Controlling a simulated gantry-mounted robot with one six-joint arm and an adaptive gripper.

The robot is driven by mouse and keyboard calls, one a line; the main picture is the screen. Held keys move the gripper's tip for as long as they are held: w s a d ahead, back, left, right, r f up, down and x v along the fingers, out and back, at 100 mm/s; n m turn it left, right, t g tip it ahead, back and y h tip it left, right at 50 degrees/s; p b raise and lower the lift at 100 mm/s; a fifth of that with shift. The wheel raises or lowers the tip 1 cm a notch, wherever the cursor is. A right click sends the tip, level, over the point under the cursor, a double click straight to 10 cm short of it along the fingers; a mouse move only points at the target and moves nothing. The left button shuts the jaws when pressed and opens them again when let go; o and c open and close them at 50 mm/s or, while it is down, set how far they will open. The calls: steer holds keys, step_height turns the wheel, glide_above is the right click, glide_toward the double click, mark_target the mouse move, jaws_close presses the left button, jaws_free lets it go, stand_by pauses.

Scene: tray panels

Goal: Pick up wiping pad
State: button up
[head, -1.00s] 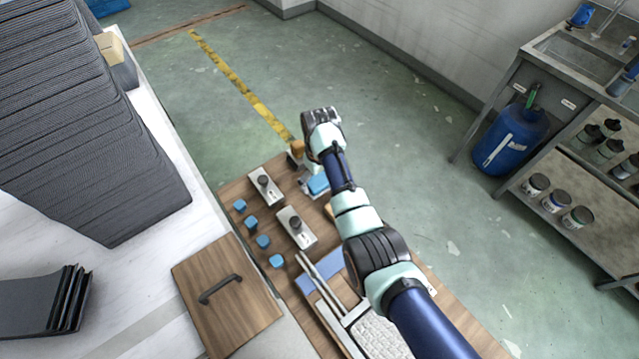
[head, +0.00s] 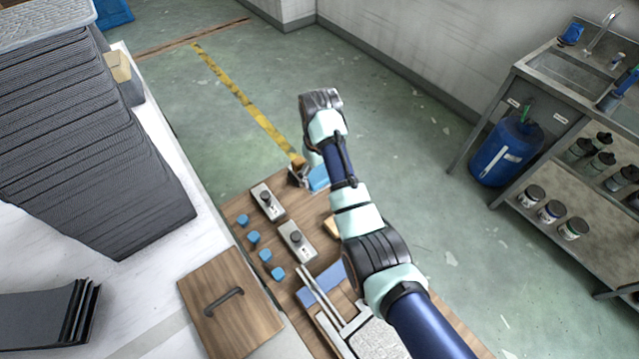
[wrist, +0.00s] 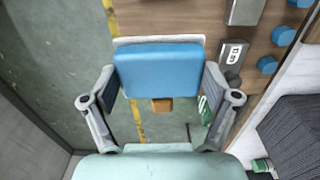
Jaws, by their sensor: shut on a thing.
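The wiping pad is a blue block (wrist: 158,70) with rounded edges, large in the middle of the wrist view. My gripper (wrist: 160,88) is shut on it, with one finger at each side. A white edge shows behind the pad's far side. I cannot tell whether it belongs to the pad or to something beneath. In the head view the blue pad (head: 319,179) shows beside my arm at the far end of the wooden table. My wrist hides part of the gripper there. How high the pad is held is unclear.
The wooden table (head: 232,205) holds two grey fixtures with black knobs (head: 267,202) (head: 297,239) and several small blue blocks (head: 253,237). A wooden lid (head: 230,305) with a dark handle lies nearer. Stacked dark panels (head: 90,150) stand left. Open floor lies beyond.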

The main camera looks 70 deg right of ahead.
step_height(320, 180, up, 9)
steer(key=p, duration=0.6)
steer(key=shift+p, duration=0.35)
